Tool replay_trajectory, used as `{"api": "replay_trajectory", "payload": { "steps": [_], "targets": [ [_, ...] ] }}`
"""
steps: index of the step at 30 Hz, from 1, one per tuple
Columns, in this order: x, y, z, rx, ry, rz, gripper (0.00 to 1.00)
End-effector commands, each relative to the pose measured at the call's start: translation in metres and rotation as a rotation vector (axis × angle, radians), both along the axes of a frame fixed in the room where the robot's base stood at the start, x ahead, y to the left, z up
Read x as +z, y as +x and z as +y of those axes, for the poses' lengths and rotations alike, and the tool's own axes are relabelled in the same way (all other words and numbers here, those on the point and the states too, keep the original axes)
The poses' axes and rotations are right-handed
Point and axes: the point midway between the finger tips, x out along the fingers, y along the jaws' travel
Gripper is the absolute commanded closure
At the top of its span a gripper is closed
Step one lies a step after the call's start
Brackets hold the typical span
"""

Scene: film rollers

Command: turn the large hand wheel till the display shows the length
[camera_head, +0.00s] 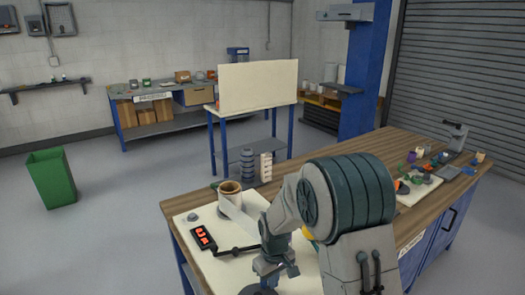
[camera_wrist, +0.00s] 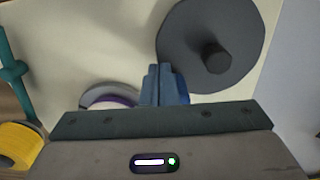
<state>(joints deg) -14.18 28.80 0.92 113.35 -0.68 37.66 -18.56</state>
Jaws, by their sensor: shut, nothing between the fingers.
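The large hand wheel (camera_wrist: 185,45) is a dark grey disc with a short round crank knob (camera_wrist: 214,54) standing up on it, at the upper right of the wrist view. In the head view a dark edge of the wheel (camera_head: 257,291) shows at the bottom. My gripper (camera_wrist: 164,72) has its blue fingers together and empty, left of the knob and over or beside the wheel's lower left edge. I cannot tell if it touches the wheel. In the head view my gripper (camera_head: 276,266) is just above the wheel. The black display (camera_head: 203,238) shows red-orange marks too small to read.
A cream board (camera_head: 205,273) carries the setup. A film roll (camera_head: 230,190) stands behind the display. A yellow roll (camera_wrist: 18,146), a purple-rimmed disc (camera_wrist: 108,97) and a teal post (camera_wrist: 14,72) show at the wrist view's left. Small parts (camera_head: 418,180) lie at the bench's right.

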Motion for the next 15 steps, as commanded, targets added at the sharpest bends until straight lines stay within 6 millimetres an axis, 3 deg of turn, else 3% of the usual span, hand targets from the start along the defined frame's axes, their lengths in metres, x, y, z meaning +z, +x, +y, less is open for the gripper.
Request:
{"api": "replay_trajectory", "payload": {
  "steps": [15],
  "targets": [
    [-0.0005,0.0016,0.0026,0.000,-0.001,0.003,1.00]
  ]
}}
